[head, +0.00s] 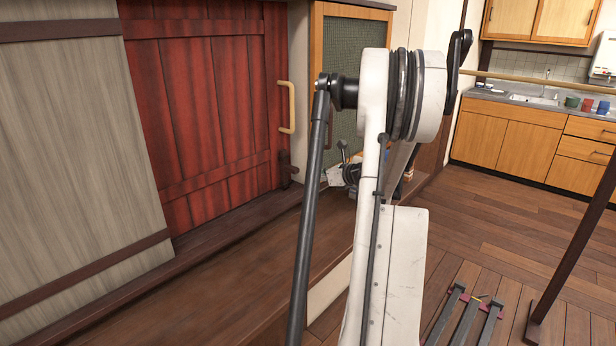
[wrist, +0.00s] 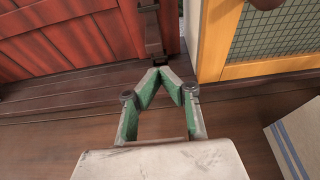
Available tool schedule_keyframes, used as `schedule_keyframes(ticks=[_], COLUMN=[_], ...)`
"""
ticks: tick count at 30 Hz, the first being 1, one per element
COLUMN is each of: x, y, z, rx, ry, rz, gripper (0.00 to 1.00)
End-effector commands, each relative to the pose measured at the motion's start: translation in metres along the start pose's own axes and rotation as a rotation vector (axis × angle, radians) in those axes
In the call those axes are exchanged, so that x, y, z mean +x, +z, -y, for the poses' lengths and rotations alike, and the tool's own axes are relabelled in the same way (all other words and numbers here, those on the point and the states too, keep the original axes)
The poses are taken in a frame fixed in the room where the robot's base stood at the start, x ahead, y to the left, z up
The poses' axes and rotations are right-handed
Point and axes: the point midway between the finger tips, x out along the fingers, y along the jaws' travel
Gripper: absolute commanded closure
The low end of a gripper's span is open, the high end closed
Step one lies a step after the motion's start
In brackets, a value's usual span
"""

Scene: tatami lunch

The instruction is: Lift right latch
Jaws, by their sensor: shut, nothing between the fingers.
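The right latch is a small dark wooden piece (head: 286,169) at the lower right edge of the red plank door (head: 215,110). In the wrist view the dark latch (wrist: 153,42) stands upright just beyond my fingertips, at the red door's right edge (wrist: 90,35). My gripper (wrist: 162,70) has green-sided fingers whose tips meet in a point, shut and empty. The tips are close below the latch in the picture; I cannot tell whether they touch it. In the head view my arm hides part of the gripper area.
A pale handle (head: 287,107) is on the red door. A grey plank panel (head: 70,140) stands at left. A wood-framed cabinet door with mesh (wrist: 265,35) is right of the latch. A dark wooden sill (wrist: 60,95) runs below the door. Open floor (head: 500,235) lies at right.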

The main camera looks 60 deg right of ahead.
Motion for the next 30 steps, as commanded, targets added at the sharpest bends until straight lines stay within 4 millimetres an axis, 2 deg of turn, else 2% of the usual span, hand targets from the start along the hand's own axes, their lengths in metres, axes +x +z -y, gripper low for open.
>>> schedule_keyframes(ticks=[3,9,30], x=[-0.016,-0.028,-0.027], y=[0.0,-0.001,0.0], z=[-0.003,-0.006,-0.009], rx=[-0.002,-0.004,-0.012], ry=[0.004,0.01,0.014], rz=[-0.002,-0.003,-0.007], gripper=[1.0,1.0,1.0])
